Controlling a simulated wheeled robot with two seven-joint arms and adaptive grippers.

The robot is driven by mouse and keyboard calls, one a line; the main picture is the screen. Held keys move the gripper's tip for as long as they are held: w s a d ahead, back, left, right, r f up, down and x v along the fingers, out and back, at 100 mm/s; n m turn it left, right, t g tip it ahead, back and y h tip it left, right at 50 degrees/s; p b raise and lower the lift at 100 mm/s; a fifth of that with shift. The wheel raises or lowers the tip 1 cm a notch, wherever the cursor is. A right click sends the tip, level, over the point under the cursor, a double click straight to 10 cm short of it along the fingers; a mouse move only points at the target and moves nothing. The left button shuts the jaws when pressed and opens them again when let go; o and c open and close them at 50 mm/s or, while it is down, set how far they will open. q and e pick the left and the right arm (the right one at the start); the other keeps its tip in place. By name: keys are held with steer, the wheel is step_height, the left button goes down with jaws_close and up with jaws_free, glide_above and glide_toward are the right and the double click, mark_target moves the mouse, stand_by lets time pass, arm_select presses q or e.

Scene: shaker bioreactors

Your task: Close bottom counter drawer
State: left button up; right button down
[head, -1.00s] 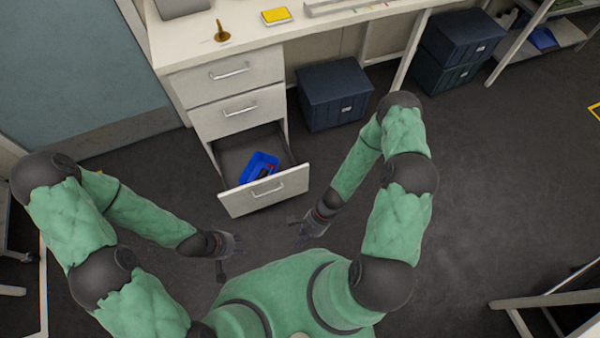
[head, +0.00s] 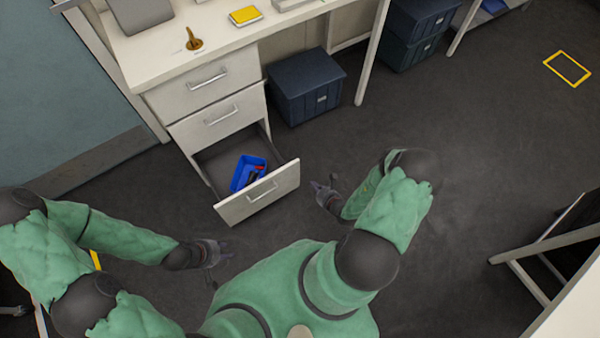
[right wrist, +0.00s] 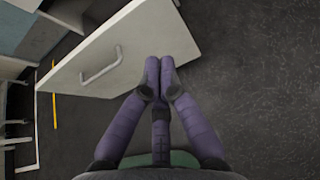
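The bottom counter drawer (head: 262,196) is pulled out, its white front with a metal handle facing me. It holds a blue bin (head: 243,176) with dark and red items. In the right wrist view the drawer front (right wrist: 140,45) fills the upper middle, its handle left of the fingers. My right gripper (right wrist: 160,62) has its fingertips together and empty, at the right part of the drawer front's lower edge; contact is unclear. In the head view my right gripper (head: 322,190) is just right of the drawer. My left gripper (head: 222,254) is below left of the drawer, its fingers apart.
The two upper drawers (head: 210,100) are shut under the white counter (head: 150,50). A dark blue box (head: 305,88) stands on the floor right of the cabinet. The floor (head: 460,150) to the right is clear. A table frame (head: 545,250) stands at the right.

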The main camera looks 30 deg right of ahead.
steer(key=b, duration=0.4)
glide_toward(295, 165)
step_height(295, 165, down, 3)
steer(key=w, duration=0.1)
steer(key=w+b, duration=0.1)
steer(key=w, duration=0.1)
steer(key=shift+w+a+f, duration=0.1)
steer(key=shift+w+a, duration=0.05)
steer(key=shift+w, duration=1)
